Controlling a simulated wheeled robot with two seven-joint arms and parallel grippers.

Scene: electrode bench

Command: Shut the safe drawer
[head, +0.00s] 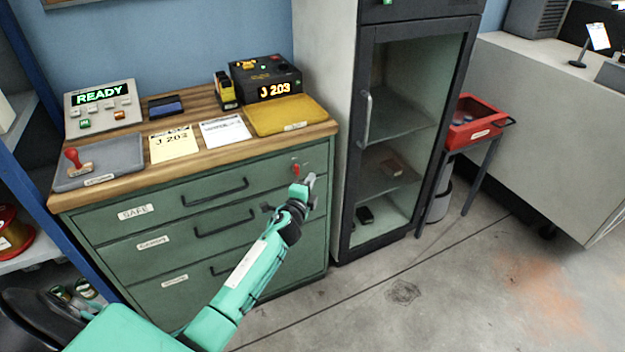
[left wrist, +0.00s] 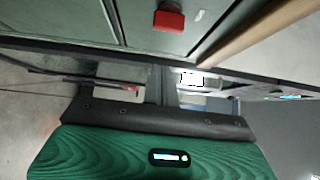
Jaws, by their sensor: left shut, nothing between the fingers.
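The safe drawer (head: 166,203) is the top drawer of the green cabinet, labelled SAFE, with a dark bar handle (head: 215,193). Its front looks level with the drawers below, and I see no open gap above it. A small red key or knob (head: 296,169) sits at the right end of its front; a red piece (left wrist: 169,18) also shows on a green face in the left wrist view. My left gripper (head: 306,185) is shut and empty, in front of the right end of the drawer, just below the red piece. Whether it touches the front is unclear. My right gripper is out of view.
Two more drawers lie below. The wooden top (head: 215,128) holds a READY panel (head: 102,110), a grey tray (head: 100,163), papers, a yellow tray (head: 290,116) and a black J 203 box (head: 266,80). A glass-door cabinet (head: 405,120) stands close on the right. Floor in front is clear.

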